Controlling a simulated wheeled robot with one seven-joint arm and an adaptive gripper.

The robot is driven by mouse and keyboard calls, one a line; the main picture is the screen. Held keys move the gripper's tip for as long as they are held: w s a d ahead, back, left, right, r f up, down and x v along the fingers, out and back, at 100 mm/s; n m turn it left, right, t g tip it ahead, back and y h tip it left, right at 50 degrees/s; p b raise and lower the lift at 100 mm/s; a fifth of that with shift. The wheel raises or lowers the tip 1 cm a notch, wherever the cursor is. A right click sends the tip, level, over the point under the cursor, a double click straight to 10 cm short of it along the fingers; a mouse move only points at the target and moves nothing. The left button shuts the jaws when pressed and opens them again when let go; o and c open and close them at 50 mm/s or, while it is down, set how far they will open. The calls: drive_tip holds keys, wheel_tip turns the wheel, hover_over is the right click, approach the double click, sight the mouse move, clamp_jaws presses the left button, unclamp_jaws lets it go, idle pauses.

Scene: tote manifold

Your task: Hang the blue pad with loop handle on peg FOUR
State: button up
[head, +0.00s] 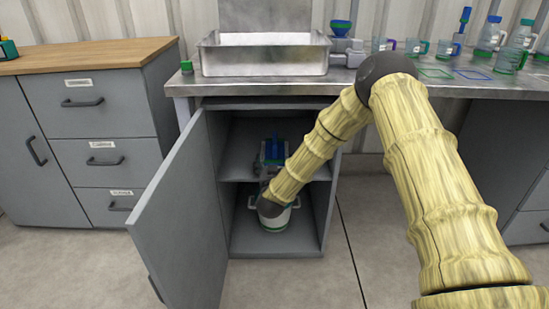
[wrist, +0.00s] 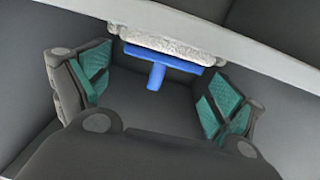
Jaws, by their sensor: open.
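A blue piece with a short stem (wrist: 157,75) and a pale speckled pad face (wrist: 165,42) shows ahead of my gripper (wrist: 157,90) in the wrist view. I take it for the blue pad; its loop is seen edge-on or is hidden. The green-padded fingers stand wide apart on either side of the stem, with a gap and no visible contact. In the head view my gripper (head: 272,166) is inside the open cabinet, with blue (head: 275,147) showing at it, above the middle shelf. Peg FOUR is not recognisable in either view.
The cabinet door (head: 185,215) stands open at the left. A white pot with side handles (head: 277,221) is on the cabinet floor below my wrist. A steel sink (head: 265,60) and several bottles and mugs are on the counter (head: 430,90) above. Drawers (head: 105,155) stand left.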

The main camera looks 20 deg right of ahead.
drive_tip(key=p+v, duration=0.2)
drive_tip(key=v, duration=0.7)
drive_tip(key=s+a+f+n+g+y, duration=0.2)
drive_tip(key=s+f+g+y, duration=0.15)
drive_tip(key=s+f, duration=0.7)
drive_tip(key=s+a+f+n+g+y, duration=0.15)
drive_tip(key=s+f+g, duration=0.25)
drive_tip(key=s+f, duration=0.65)
drive_tip(key=s+d+f+g, duration=0.1)
drive_tip(key=s+f+g, duration=0.1)
drive_tip(key=s, duration=0.8)
drive_tip(key=s+d+f+g+y, duration=0.1)
drive_tip(key=s+g, duration=0.3)
drive_tip(key=s, duration=0.6)
drive_tip(key=s+d+f+g, duration=0.1)
drive_tip(key=s+f+g, duration=0.2)
drive_tip(key=s, duration=0.8)
drive_tip(key=shift+f, duration=0.15)
drive_tip(key=shift+d+g, duration=0.1)
drive_tip(key=shift+g, duration=0.15)
